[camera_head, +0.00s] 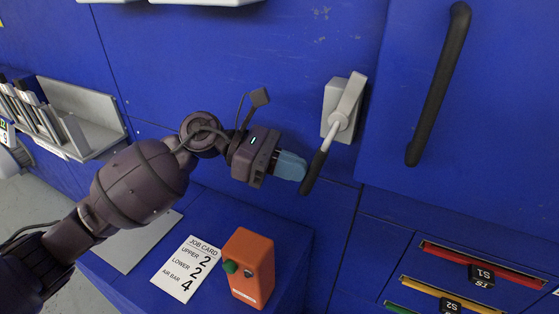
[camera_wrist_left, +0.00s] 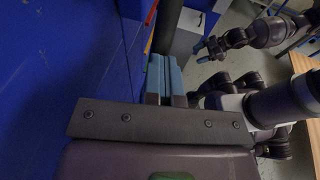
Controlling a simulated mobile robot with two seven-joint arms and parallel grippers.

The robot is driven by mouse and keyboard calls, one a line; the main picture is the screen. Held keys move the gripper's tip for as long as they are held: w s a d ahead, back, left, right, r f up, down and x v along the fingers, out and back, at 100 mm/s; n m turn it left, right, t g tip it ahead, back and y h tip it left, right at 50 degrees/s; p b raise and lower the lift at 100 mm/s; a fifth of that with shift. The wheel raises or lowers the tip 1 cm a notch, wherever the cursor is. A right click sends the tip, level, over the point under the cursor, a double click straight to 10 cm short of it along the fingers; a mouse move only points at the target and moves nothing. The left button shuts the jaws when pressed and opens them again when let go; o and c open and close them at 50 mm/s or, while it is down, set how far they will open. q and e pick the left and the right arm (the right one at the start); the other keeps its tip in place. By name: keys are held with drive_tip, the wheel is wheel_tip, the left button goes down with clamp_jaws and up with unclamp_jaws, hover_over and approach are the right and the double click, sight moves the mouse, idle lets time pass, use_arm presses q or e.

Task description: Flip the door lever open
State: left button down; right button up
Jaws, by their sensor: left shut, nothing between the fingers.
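The door lever (camera_head: 318,164) has a black grip and a pale shaft. It hangs from a light grey latch block (camera_head: 336,103) on the blue panel, slanting down and to the left. My left gripper (camera_head: 291,166) is shut and empty, its blue fingertips just left of the black grip's lower part. Whether they touch it I cannot tell. In the left wrist view the blue fingers (camera_wrist_left: 164,76) lie together, with a dark bar beyond them. My right gripper (camera_wrist_left: 206,49) shows far off in that view, too small to tell its state.
A blue door with a black handle (camera_head: 438,85) is right of the latch. An orange button box (camera_head: 249,266) and a job card (camera_head: 186,268) lie on the blue ledge below. Coloured slots marked S1 (camera_head: 482,274) and S2 are lower right. A grey rack (camera_head: 84,112) is at left.

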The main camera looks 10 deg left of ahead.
sight(308, 179)
use_arm(q)
drive_tip(key=shift+s+d+f+h+b, duration=0.15)
drive_tip(key=shift+d+f+h+b, duration=0.35)
drive_tip(key=shift+d+f+h, duration=0.2)
drive_tip(key=shift+s+d+n+g+h+b, duration=0.3)
drive_tip(key=shift+d+h+b, duration=0.2)
drive_tip(key=shift+h, duration=0.1)
drive_tip(key=shift+d, duration=0.1)
drive_tip(key=shift+r+h, duration=0.1)
drive_tip(key=shift+h, duration=0.2)
drive_tip(key=shift+s, duration=0.1)
